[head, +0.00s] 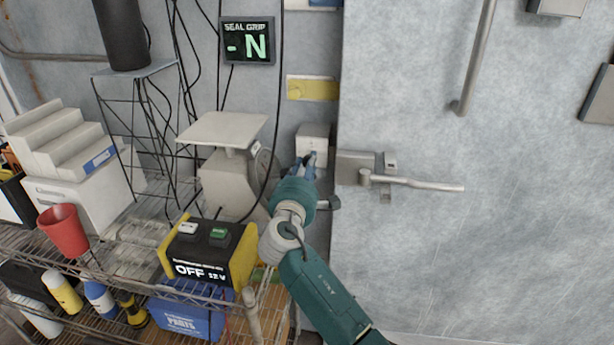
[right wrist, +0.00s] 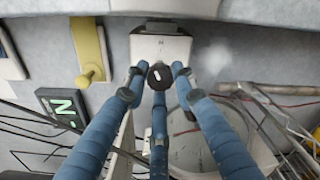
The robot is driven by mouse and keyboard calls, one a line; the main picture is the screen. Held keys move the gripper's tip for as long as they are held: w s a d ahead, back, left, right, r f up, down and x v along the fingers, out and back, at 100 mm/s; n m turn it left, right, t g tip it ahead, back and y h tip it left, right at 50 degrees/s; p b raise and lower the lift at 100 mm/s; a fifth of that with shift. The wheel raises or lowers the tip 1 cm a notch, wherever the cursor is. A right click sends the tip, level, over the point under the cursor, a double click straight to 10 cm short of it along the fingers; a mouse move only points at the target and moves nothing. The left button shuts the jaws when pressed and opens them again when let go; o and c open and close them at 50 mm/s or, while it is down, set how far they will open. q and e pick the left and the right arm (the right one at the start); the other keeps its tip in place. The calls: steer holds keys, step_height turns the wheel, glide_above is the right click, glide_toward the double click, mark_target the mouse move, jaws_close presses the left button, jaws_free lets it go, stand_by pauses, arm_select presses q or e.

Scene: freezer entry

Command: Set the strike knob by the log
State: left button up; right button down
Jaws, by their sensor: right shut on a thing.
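The strike knob (right wrist: 159,76) is round and black with a white mark, on the front of a small pale box. This box (head: 314,138) is on the wall just left of the door latch, and it also shows in the right wrist view (right wrist: 162,48). My right gripper (head: 306,163) is at the box, its blue fingers (right wrist: 157,92) closed around the knob. The fingers mostly hide the knob in the head view. The seal grip display (head: 247,41) reads "-N" in green. I cannot make out a log in either view. My left gripper is not in view.
The large grey door (head: 480,260) with its lever handle (head: 415,183) is right of my arm. A scale (head: 222,130) stands close on the left. A black and yellow power box (head: 206,254) reading "OFF 12 V" sits on the wire shelf (head: 110,262). Cables hang behind.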

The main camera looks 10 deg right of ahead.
steer(key=shift+m+b, duration=1.8)
steer(key=shift+m, duration=0.4)
steer(key=c, duration=1.4)
jaws_free()
step_height(320, 180, up, 10)
steer(key=shift+d, duration=0.15)
